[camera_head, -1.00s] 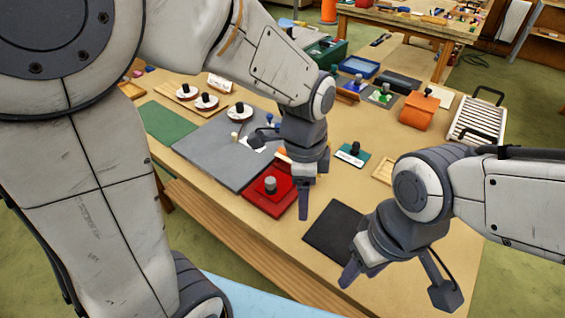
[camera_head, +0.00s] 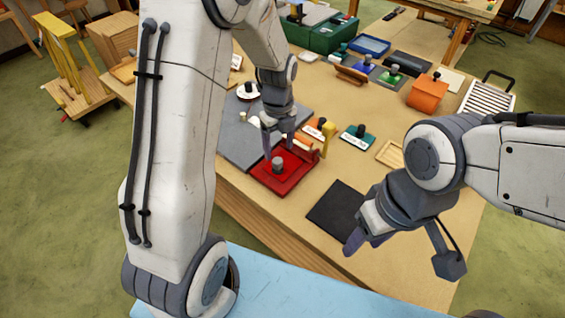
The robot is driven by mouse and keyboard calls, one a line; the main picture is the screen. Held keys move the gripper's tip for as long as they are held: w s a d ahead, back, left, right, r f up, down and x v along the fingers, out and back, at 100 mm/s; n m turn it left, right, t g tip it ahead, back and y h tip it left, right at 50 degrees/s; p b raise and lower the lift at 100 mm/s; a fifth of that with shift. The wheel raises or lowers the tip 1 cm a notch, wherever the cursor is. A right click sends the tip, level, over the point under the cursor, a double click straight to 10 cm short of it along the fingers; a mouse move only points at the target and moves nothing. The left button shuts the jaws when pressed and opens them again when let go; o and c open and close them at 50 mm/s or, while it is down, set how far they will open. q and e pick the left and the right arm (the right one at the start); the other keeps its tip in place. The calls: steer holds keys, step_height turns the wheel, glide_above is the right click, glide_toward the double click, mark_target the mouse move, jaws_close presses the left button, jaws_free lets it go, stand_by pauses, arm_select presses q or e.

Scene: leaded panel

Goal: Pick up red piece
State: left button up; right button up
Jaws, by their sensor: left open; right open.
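The red piece (camera_head: 284,176) is a red square with an upright grey knob (camera_head: 278,163). It lies in a red tray (camera_head: 263,182) at the table's front edge, beside a grey board. My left gripper (camera_head: 278,147) is open and empty, with its fingers pointing down just behind and above the knob in the picture. I cannot tell whether a finger touches the piece. My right gripper (camera_head: 362,236) is open and empty, in front of a black mat (camera_head: 337,211), to the right of the red piece.
A teal piece (camera_head: 357,137) and an orange piece (camera_head: 316,128) lie behind the red tray. Blue and green knobbed pieces, an orange box (camera_head: 428,93) and a white rack (camera_head: 487,98) stand further back. Bare table surrounds the black mat.

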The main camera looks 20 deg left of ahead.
mark_target(278, 160)
arm_select(q)
steer(key=shift+s+f, duration=0.15)
steer(key=shift+f, duration=0.3)
step_height(278, 160, down, 4)
steer(key=shift+s+a+r+p, duration=0.15)
steer(key=shift+r+p, duration=0.1)
steer(key=shift+p, duration=0.55)
steer(key=shift+f, duration=0.4)
steer(key=shift+c, duration=0.3)
jaws_close()
steer(key=shift+r, duration=0.1)
